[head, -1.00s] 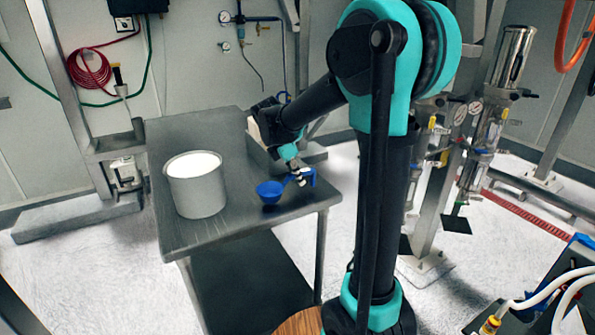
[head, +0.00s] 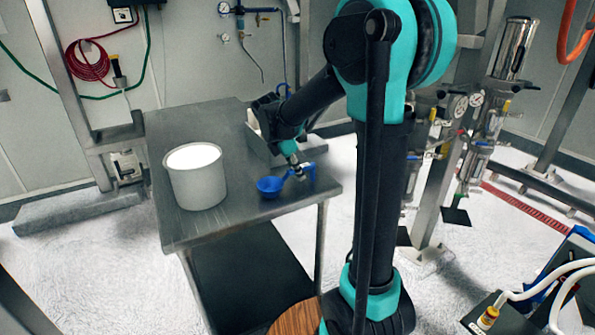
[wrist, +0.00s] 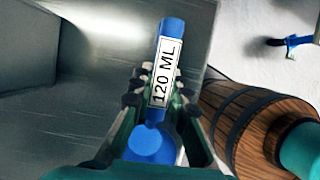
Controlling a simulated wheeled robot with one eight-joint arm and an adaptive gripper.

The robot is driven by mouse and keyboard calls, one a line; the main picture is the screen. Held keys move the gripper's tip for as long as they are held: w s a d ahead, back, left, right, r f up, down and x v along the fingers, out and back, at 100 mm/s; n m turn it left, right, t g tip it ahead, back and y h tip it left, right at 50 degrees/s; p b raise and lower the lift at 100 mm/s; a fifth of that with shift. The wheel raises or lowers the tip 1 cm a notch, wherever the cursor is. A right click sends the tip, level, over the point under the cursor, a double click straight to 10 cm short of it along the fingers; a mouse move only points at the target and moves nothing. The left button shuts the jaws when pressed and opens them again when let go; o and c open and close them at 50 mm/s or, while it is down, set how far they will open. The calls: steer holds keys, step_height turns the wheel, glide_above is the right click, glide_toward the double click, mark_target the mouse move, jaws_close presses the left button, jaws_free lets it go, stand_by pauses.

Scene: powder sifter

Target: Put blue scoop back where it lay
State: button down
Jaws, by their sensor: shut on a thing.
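The blue scoop (head: 269,187) is at the right front part of the steel table (head: 235,222) in the head view, bowl to the left and handle to the right. My gripper (head: 299,173) is shut on its handle. In the wrist view the scoop (wrist: 153,142) shows its handle between the fingers (wrist: 158,95), with a white "120 ML" label. The bowl is partly hidden at the bottom of that view. The scoop is low over the tabletop; I cannot tell whether it touches.
A large pot (head: 198,185) with white contents stands on the table, left of the scoop. A grey box-like thing (head: 258,143) is behind my gripper, partly hidden by my arm. The table's front and right edges are close to the scoop. Bare tabletop lies between pot and scoop.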

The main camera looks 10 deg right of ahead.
steer(key=shift+f, duration=0.25)
steer(key=c, duration=1.4)
jaws_free()
steer(key=v, duration=1)
steer(key=shift+a+r, duration=0.15)
steer(key=shift+r, duration=0.15)
steer(key=s+d+f+m+t+y, duration=0.1)
steer(key=s+d+f+m+y, duration=0.1)
steer(key=s+f+m, duration=0.8)
steer(key=s+d+f+m+t+y, duration=0.1)
steer(key=s+d+f+m, duration=0.4)
steer(key=s+f+m, duration=0.5)
steer(key=shift+s+f+m+t+y, duration=0.35)
steer(key=shift+s+m+y, duration=0.25)
steer(key=shift+m, duration=0.2)
